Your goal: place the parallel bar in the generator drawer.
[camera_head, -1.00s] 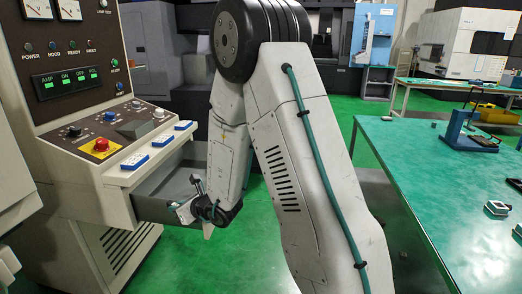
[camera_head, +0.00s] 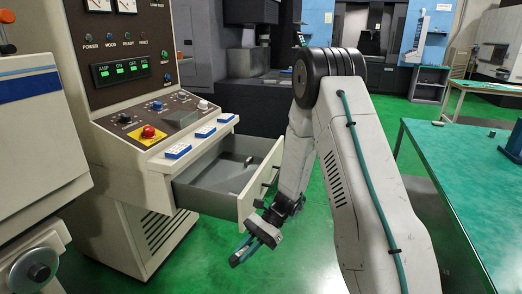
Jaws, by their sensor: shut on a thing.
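The generator drawer (camera_head: 246,205) is pulled open below the generator's sloping control panel. Its grey inside is visible from above, with a pale narrow shape on its floor that I cannot identify. My gripper (camera_head: 252,241) is outside the drawer, in front of and a little below its front panel, pointing down and left. It is shut on a small, dark, elongated thing with a teal strip, seemingly the parallel bar (camera_head: 241,251). The fingers partly hide it, so its full shape is unclear.
The generator cabinet (camera_head: 125,225) stands left, with a red knob (camera_head: 148,132) and blue-edged blocks (camera_head: 178,151) along its ledge above the drawer. A pale machine (camera_head: 30,140) is at the far left. A green-topped table (camera_head: 460,180) is right. Green floor is clear below the gripper.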

